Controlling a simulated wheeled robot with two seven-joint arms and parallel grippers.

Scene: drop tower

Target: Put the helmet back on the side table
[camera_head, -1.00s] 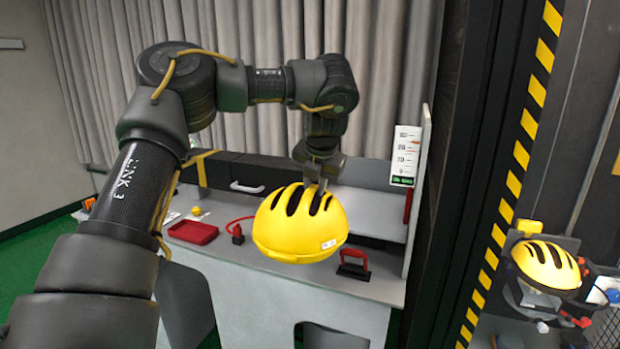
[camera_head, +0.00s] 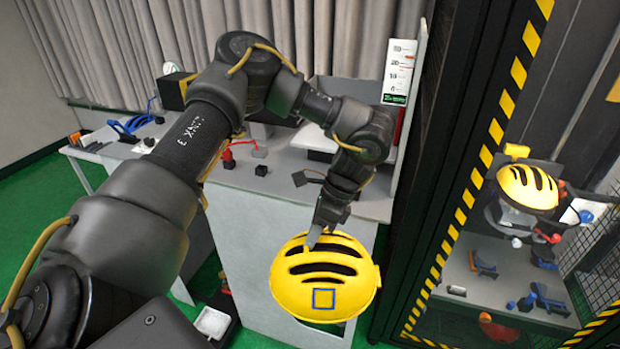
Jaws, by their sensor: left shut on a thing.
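A yellow helmet (camera_head: 325,292) with black vent slots and a blue square outline hangs in the lower middle, tilted with its outer shell facing me. My left gripper (camera_head: 314,240) is shut on its top part; the fingertips are partly hidden at the slots. The helmet is in front of a grey table (camera_head: 275,195) and apart from its top. This table may be the side table, but I cannot tell for sure. My right gripper is not in view.
A second yellow helmet (camera_head: 528,188) sits inside the tower at right, behind a black and yellow striped post (camera_head: 480,170). Tools and small items lie on the grey table, including a blue-handled tool (camera_head: 130,127). A white height scale (camera_head: 398,72) stands at its right end.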

